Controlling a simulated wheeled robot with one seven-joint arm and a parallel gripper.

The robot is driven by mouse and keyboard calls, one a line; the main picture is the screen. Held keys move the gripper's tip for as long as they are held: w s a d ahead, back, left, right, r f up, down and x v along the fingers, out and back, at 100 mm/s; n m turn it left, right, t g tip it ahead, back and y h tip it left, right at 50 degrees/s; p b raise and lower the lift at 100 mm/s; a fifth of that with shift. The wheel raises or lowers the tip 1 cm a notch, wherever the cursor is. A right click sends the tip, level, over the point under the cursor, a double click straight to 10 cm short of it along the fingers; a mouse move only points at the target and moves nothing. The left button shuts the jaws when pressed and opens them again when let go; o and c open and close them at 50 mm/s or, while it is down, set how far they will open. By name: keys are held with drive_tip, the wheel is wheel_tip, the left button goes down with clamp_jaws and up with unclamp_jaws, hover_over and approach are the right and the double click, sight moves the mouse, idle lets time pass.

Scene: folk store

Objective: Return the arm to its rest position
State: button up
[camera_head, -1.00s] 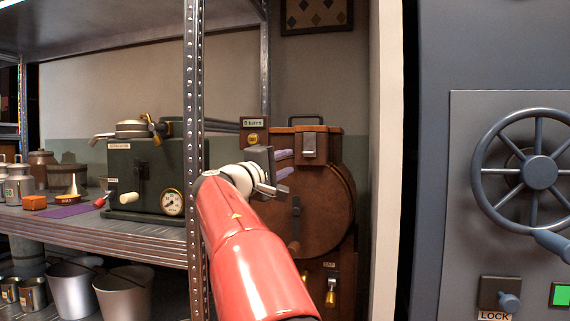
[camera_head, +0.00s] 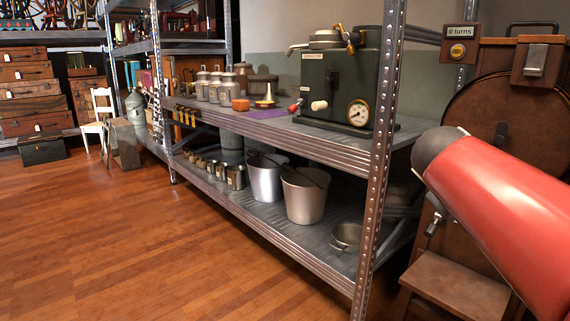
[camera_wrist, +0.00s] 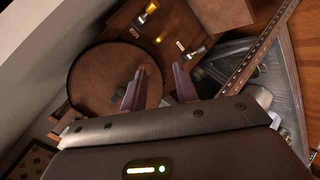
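My gripper (camera_wrist: 160,84) shows in the wrist view with its two purple fingers apart and nothing between them. Behind the fingers is the round face of the brown wooden drum machine (camera_wrist: 92,84); a gap appears to lie between. In the head view my red arm reaches in from the right edge, in front of the same drum machine (camera_head: 551,101). My gripper is outside or hidden in that view. The machine's small counter box (camera_head: 461,43) reads "0 turns".
A metal shelf (camera_head: 268,139) stands left of my arm, its upright post (camera_head: 380,150) nearest. It holds a dark green machine with a gauge (camera_head: 341,85), metal cans and buckets (camera_head: 304,196). A wooden step (camera_head: 455,287) is below the drum. Wooden floor (camera_head: 120,250) is clear at left.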

drive_tip(key=s+a+f+m+g+y, duration=0.15)
drive_tip(key=s+a+f+y, duration=0.75)
drive_tip(key=s+a+f, duration=0.95)
wheel_tip(320, 180, up, 12)
drive_tip(key=w+p, duration=0.2)
drive_tip(key=p, duration=1.1)
